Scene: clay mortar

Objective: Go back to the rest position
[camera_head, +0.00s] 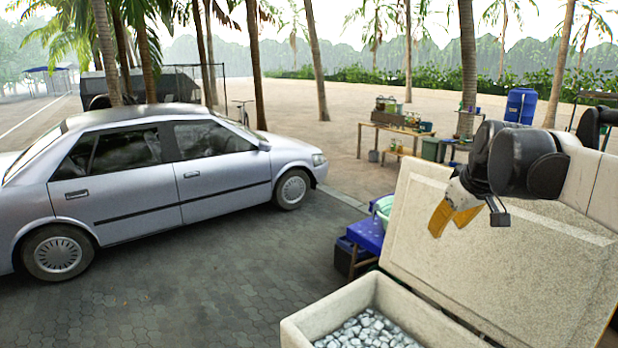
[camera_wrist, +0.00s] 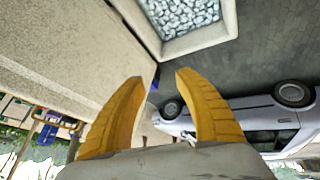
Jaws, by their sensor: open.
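My gripper (camera_head: 453,216) has yellow fingers and hangs in the air at the right of the head view, in front of the raised lid of a pale chest. In the wrist view my gripper (camera_wrist: 158,78) shows its two yellow fingers spread apart with nothing between them. My dark arm reaches in from the right edge of the head view. The task names no other object.
The open pale chest (camera_head: 335,305) holds grey-white lumps (camera_head: 365,330). Its lid (camera_head: 520,262) stands raised behind. A silver car (camera_head: 150,185) is parked at left. A blue table (camera_head: 367,232) stands beyond the chest. Paving between car and chest is clear.

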